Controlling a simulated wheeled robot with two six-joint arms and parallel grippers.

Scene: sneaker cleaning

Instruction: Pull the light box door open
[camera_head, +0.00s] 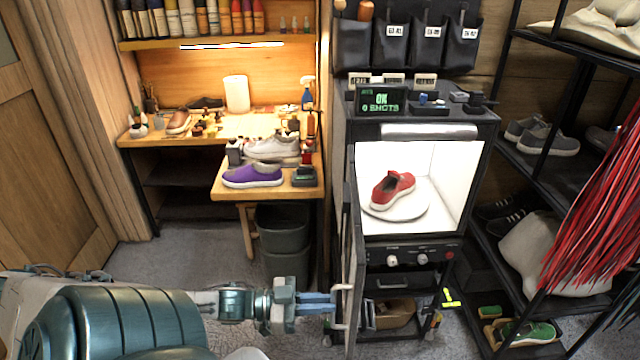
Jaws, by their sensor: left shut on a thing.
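The light box (473,150) is a black cabinet with a bright white inside. Its door (351,255) stands swung open at the left side and shows nearly edge-on. A red sneaker (393,188) with a white sole sits on a round white turntable (418,213) inside. My left gripper (328,306) comes in from the lower left and is shut on the light-coloured door handle (341,322), on the door's outer face. The exact contact of the fingertips is small and hard to see. My right gripper is not in view.
A grey bin (284,243) stands left of the door, under the workbench (222,186) with several shoes. A black shelf rack (540,175) stands close on the right. Red strips (610,205) hang in front of it. Grey floor is clear left of the bin.

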